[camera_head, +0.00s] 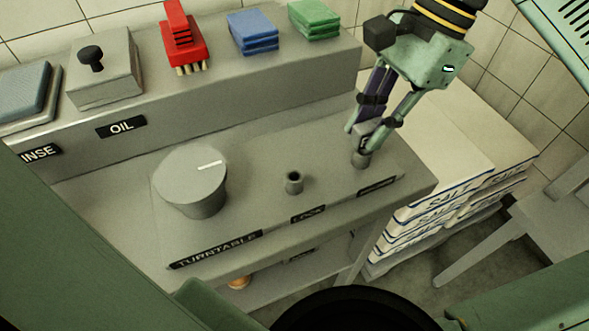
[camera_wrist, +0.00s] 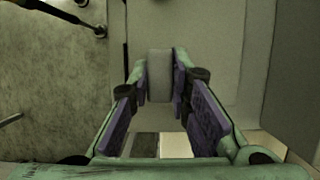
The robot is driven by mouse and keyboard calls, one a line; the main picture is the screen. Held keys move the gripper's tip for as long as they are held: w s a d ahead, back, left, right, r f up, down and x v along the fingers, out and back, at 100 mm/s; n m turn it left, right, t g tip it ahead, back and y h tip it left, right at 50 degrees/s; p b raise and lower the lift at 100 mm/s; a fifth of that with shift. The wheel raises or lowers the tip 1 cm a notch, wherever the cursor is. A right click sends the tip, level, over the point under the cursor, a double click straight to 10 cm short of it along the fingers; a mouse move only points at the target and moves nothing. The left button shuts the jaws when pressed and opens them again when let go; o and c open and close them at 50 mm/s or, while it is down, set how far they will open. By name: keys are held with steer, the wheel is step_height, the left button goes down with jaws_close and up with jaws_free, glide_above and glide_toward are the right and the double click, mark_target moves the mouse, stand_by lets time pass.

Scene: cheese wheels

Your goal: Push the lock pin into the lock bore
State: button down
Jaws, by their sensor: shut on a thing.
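My gripper (camera_head: 364,134) points down over the right end of the grey bench top. Its purple-padded fingers are shut on a grey piece, which I take to be the lock pin; it also shows between the fingers in the wrist view (camera_wrist: 160,72). A short grey cylinder (camera_head: 361,160) sits directly under the fingertips; I cannot tell whether it is the pin's lower part or a holder. The lock bore (camera_head: 294,182) is a short upright grey tube with a dark open top, left of my gripper and behind the LOCK label (camera_head: 307,214).
A wide grey turntable knob (camera_head: 189,180) stands left of the bore. A raised back shelf (camera_head: 200,100) carries a red brush (camera_head: 182,38), blue cloths (camera_head: 252,32) and green cloths (camera_head: 315,18). Salt sacks (camera_head: 440,215) are stacked at right. The bench between bore and gripper is clear.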

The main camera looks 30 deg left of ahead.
mark_target(363, 127)
steer(key=shift+r+p, duration=2.4)
steer(key=shift+p, duration=0.15)
step_height(363, 127, up, 3)
steer(key=p, duration=0.4)
steer(key=shift+a, duration=0.1)
